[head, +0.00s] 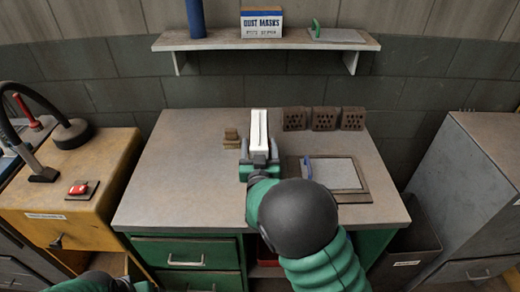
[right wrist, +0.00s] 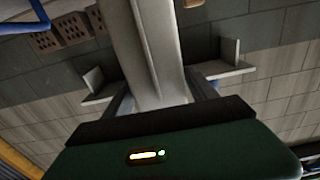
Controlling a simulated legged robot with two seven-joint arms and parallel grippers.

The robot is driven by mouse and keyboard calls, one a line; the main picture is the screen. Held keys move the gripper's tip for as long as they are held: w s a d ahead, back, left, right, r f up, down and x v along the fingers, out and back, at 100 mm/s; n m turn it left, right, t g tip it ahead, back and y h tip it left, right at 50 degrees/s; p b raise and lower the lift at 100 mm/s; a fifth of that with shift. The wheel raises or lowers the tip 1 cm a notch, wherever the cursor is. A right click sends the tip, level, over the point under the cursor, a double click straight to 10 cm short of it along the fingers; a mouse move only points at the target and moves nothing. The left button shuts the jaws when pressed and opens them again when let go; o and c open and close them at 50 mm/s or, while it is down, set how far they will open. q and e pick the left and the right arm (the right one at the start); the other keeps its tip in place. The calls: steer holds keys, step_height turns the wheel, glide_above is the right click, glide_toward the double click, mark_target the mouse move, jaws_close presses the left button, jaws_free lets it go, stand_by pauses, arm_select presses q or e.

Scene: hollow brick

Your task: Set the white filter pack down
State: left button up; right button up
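The white filter pack (head: 258,131) is a long pale slab with a groove along its length, over the middle of the workbench in the head view. My right gripper (head: 259,160) is shut on its near end. In the right wrist view the pack (right wrist: 155,45) runs away from between the two fingers (right wrist: 162,100). I cannot tell whether the pack touches the bench top. Part of my left arm shows at the bottom left of the head view, but its gripper is out of view.
The workbench (head: 185,180) has clear room at left. Small tan blocks (head: 231,138) lie left of the pack. Three hollow bricks (head: 324,118) stand at back right. A blue-handled pale board (head: 335,173) lies right of my gripper. A wall shelf (head: 220,43) hangs behind.

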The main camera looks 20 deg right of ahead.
steer(key=shift+w+a+f, duration=0.1)
steer(key=shift+w+f, duration=0.05)
steer(key=shift+w, duration=0.05)
steer(key=shift+c, duration=1.2)
steer(key=shift+w+f, duration=0.25)
steer(key=shift+w, duration=0.05)
steer(key=shift+c, duration=1.1)
steer(key=shift+w+d+f, duration=0.15)
steer(key=shift+d+f, duration=0.05)
steer(key=shift+c, duration=1.3)
steer(key=shift+s+d, duration=0.25)
steer(key=shift+d, duration=0.1)
steer(key=c, duration=0.5)
jaws_close()
steer(key=shift+a, duration=0.1)
steer(key=shift+a, duration=0.1)
